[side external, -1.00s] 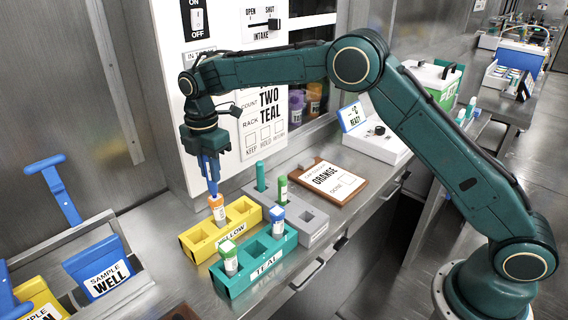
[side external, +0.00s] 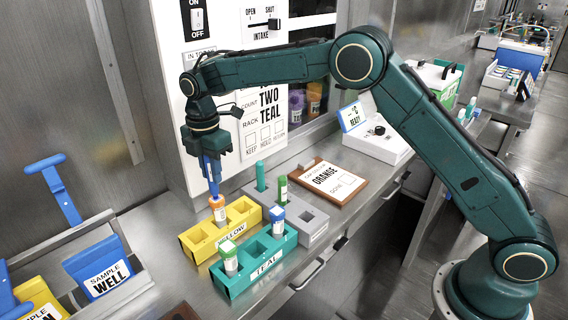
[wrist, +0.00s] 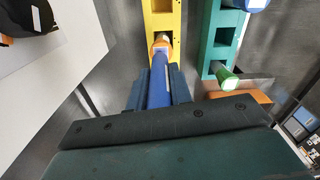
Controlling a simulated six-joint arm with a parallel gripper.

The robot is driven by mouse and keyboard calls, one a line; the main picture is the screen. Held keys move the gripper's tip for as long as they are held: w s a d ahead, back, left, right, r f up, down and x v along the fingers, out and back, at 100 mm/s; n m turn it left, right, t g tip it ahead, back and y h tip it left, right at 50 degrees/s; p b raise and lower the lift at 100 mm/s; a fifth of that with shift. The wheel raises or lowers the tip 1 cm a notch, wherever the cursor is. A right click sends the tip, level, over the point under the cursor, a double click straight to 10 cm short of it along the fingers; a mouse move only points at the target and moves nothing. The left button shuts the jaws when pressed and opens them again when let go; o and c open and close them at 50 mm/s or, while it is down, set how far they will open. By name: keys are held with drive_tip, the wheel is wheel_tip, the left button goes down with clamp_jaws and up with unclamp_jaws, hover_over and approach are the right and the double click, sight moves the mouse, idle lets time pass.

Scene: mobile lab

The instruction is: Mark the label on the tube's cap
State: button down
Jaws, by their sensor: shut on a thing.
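My gripper (side external: 210,160) points down over the yellow rack (side external: 196,247), shut on a slim blue marker-like rod (side external: 214,182). The rod's lower end is at the orange cap of a tube (side external: 218,203) with a white label, which stands in the yellow rack. In the wrist view the blue rod (wrist: 159,82) lies between my fingers and reaches the orange cap (wrist: 161,42). Its tip and any mark on the cap are hidden; I cannot tell whether they touch.
A teal rack (side external: 237,285) in front holds a green-capped tube (side external: 228,250) and a blue-capped tube (side external: 278,219). A grey rack (side external: 313,232) with green tubes stands behind. A brown board with an ORANGE card (side external: 333,180) lies to the right. A wall panel (side external: 222,30) rises behind.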

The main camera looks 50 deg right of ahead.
drive_tip(key=shift+w, duration=0.2)
drive_tip(key=shift+s, duration=1.2)
wheel_tip(320, 180, up, 8)
